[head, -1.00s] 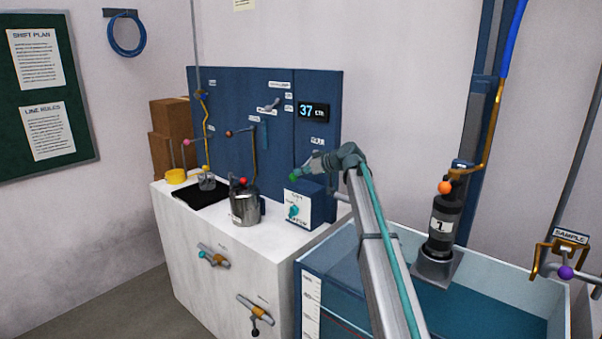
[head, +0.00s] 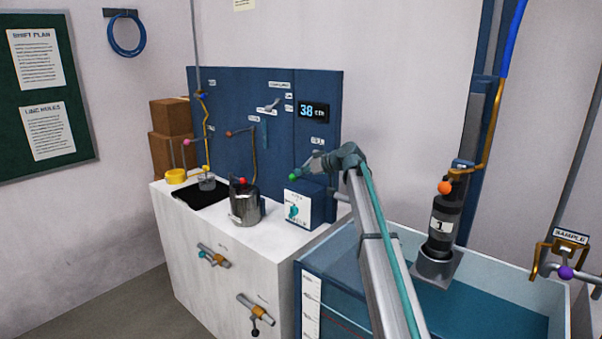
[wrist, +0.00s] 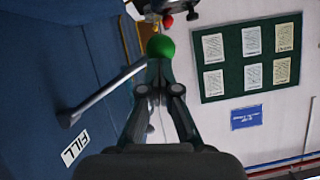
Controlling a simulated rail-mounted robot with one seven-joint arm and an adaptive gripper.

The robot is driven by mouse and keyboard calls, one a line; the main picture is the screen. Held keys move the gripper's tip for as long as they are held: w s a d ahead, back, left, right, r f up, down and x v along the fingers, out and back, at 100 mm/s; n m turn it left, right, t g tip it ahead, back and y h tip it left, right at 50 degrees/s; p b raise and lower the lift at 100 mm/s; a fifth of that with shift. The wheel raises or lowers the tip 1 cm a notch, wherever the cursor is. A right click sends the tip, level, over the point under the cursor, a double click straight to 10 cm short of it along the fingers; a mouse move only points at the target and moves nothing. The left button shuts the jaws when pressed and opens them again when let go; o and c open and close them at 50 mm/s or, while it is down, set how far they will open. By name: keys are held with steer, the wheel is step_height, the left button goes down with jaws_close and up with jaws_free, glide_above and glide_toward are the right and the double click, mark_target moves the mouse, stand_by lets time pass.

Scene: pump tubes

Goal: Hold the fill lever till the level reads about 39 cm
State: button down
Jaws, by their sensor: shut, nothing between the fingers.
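The fill lever's green ball knob (head: 293,177) sticks out from the blue panel (head: 225,110). In the wrist view the green knob (wrist: 161,46) ends a grey rod (wrist: 105,92), near a white FILL label (wrist: 75,147). My gripper (head: 304,172) is shut, with nothing between its fingers. In the wrist view its fingertips (wrist: 160,72) are right at the knob and appear to press against it; exact contact is hard to tell. The level display (head: 313,112) reads 38 cm.
The water tank (head: 470,318) and a dark pump (head: 444,222) are at the right.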

steer(key=shift+a+r, duration=0.1)
steer(key=a+r+b+v, duration=0.1)
steer(key=r+v, duration=0.1)
steer(key=v, duration=1.1)
steer(key=shift+w+r, duration=0.15)
steer(key=shift+w, duration=0.25)
